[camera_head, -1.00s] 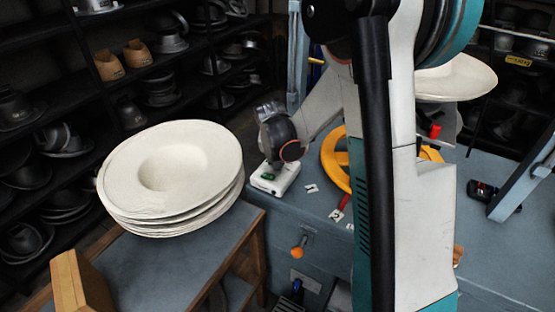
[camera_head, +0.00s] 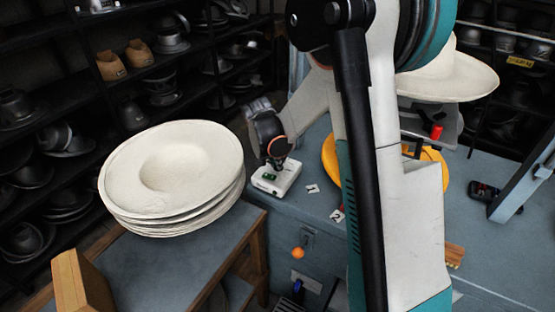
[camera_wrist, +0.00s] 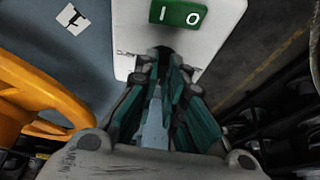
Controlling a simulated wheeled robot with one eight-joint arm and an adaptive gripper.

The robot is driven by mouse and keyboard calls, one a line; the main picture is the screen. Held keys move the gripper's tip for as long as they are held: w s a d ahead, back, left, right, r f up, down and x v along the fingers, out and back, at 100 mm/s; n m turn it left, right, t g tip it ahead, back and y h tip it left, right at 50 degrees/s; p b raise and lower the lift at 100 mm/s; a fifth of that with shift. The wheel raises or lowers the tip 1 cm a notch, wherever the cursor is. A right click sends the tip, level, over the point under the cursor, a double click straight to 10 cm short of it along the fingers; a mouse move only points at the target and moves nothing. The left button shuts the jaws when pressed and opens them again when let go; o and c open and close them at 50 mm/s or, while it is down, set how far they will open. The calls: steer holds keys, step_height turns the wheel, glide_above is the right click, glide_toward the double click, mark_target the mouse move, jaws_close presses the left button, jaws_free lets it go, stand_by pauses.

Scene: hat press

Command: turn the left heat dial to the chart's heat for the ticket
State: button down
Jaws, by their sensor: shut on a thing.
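A white control box (camera_head: 284,182) with a green switch (camera_head: 268,176) sits on the press's blue-grey top. In the wrist view the box (camera_wrist: 215,30) fills the upper middle, and its green switch (camera_wrist: 180,13) is marked I and O. My gripper (camera_head: 276,163) points down at the box's upper face. In the wrist view my gripper (camera_wrist: 163,60) is shut on the small dark left heat dial (camera_wrist: 160,51), mostly hidden between the fingertips. The dial's pointer and markings cannot be read. I cannot make out the chart or the ticket.
A yellow wheel (camera_head: 332,158) stands right of the box, partly behind my arm. Small white number tags (camera_head: 313,188) lie between them. Felt hats (camera_head: 170,170) are stacked on a side table at left. An orange knob (camera_head: 297,253) sticks out from the cabinet front.

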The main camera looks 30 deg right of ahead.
steer(key=c, duration=1.7)
jaws_free()
steer(key=v, duration=1.2)
steer(key=shift+w, duration=0.1)
